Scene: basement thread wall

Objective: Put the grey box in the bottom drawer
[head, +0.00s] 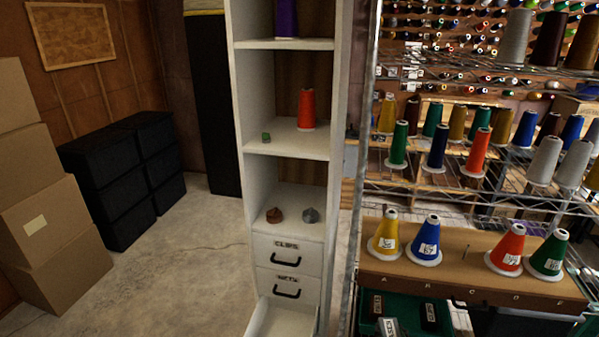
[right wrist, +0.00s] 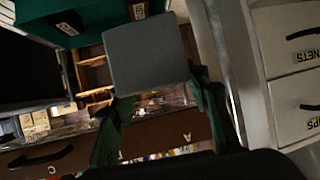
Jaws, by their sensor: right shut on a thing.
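The grey box (right wrist: 150,55) is held between the green fingers of my right gripper (right wrist: 160,90) in the right wrist view. The gripper is shut on it, and its plain face fills the upper middle. The bottom drawer (head: 283,322) is pulled open at the foot of the white cabinet in the head view; its front is cut off by the lower edge, and what shows inside is bare. I cannot make out my right gripper in the head view. My left gripper is in neither view.
The closed drawers marked CLIPS (head: 287,252) and NETS (head: 286,285) are above the open one. To the right, a green crate (head: 448,322) holds small labelled boxes below a brown board (head: 465,282) with thread cones. Cardboard boxes (head: 55,240) stand left; the floor (head: 185,275) between is clear.

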